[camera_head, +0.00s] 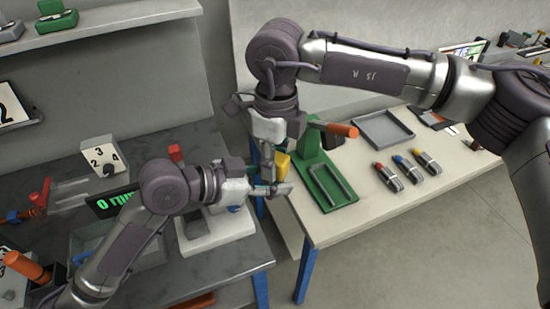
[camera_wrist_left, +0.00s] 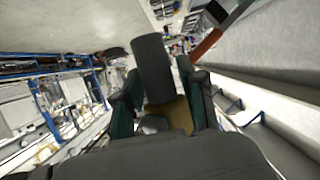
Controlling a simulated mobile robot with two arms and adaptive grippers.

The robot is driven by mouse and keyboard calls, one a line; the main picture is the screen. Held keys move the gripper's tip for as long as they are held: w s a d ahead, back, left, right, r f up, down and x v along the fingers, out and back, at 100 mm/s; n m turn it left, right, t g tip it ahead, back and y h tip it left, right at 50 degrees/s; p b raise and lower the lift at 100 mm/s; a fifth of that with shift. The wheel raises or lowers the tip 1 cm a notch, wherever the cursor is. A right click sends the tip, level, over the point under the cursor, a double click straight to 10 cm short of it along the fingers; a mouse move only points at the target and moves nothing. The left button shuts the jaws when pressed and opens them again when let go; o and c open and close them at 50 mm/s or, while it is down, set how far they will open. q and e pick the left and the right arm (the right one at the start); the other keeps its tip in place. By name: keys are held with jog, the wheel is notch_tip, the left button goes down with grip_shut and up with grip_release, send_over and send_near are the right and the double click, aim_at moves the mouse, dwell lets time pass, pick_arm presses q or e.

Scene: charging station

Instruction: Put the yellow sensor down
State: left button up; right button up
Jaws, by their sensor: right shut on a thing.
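The yellow sensor (camera_head: 282,165) shows as a small yellow patch beside the green stand, partly covered by my grippers. My right gripper (camera_head: 268,165) points down from above and is shut on it. My left gripper (camera_head: 283,189) reaches in from the left, just below it. In the left wrist view a dull yellow part (camera_wrist_left: 181,114) and a dark block (camera_wrist_left: 152,68) lie between my left fingers (camera_wrist_left: 160,105). The fingers stand apart around them; whether they touch is hidden.
A green stand (camera_head: 312,148) with an orange handle is close to the right of my grippers. The right table holds a grey tray (camera_head: 383,131) and red, blue and yellow plugs (camera_head: 408,168). A white fixture (camera_head: 217,232) is under my left gripper. A floor gap separates the tables.

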pick_arm(q)
jog(key=shift+o, duration=1)
